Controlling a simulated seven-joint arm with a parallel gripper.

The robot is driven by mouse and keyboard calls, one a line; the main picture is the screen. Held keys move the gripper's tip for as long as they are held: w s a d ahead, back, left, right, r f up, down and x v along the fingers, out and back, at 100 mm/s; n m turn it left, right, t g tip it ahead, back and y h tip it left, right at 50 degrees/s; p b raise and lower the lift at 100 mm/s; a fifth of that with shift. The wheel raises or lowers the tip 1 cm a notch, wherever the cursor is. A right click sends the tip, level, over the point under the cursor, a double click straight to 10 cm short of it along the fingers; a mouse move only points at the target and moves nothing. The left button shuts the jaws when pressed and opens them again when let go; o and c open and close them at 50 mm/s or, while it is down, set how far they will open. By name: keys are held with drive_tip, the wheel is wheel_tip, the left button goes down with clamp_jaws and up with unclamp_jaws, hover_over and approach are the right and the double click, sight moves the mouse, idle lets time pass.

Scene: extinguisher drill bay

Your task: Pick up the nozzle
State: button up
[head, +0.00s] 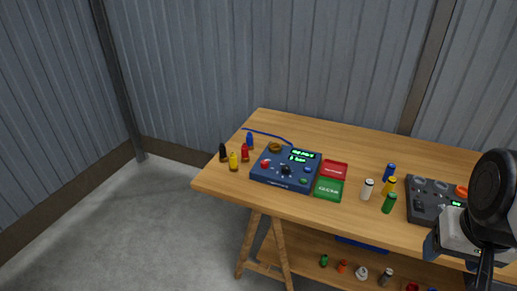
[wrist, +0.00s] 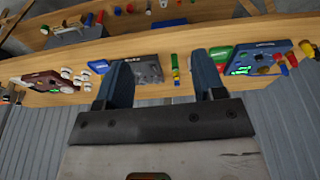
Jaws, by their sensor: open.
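I cannot make out for certain which thing is the nozzle. A small brass-brown piece (head: 275,147) sits at the back left of a blue control box (head: 285,169), near a thin blue hose (head: 268,134); it may be the nozzle, but it is too small to tell. My gripper (wrist: 162,80) is open, with two blue fingers apart and nothing held between them. In the wrist view a dark grey device (wrist: 143,71) shows beyond the fingers, and the blue box (wrist: 262,58) is to their right. In the head view my arm is at the right edge.
The wooden table (head: 340,134) has a lower shelf with small items. Black (head: 223,152), yellow (head: 233,162), red (head: 245,153) and blue bottles stand left of the box. Red (head: 333,169) and green (head: 329,188) trays, more bottles and a grey device (head: 424,212) are to its right.

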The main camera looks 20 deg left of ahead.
drive_tip(key=w+a+r+n+g, duration=0.1)
drive_tip(key=w+a+n, duration=0.2)
drive_tip(key=w+a, duration=0.7)
drive_tip(key=w+a+r+n, duration=0.1)
drive_tip(key=w+a+n, duration=0.4)
drive_tip(key=w, duration=0.9)
drive_tip(key=n+g, duration=0.2)
drive_tip(key=n, duration=0.6)
approach(233, 153)
wheel_tip(233, 153, down, 5)
drive_tip(key=shift+s+d+f, duration=0.1)
drive_tip(key=shift+s+f, duration=0.05)
drive_tip(key=shift+f, duration=0.05)
drive_tip(key=shift+a+f+n, duration=0.15)
drive_tip(key=shift+a+n, duration=0.05)
drive_tip(key=shift+n, duration=0.1)
drive_tip(key=shift+f, duration=1.25)
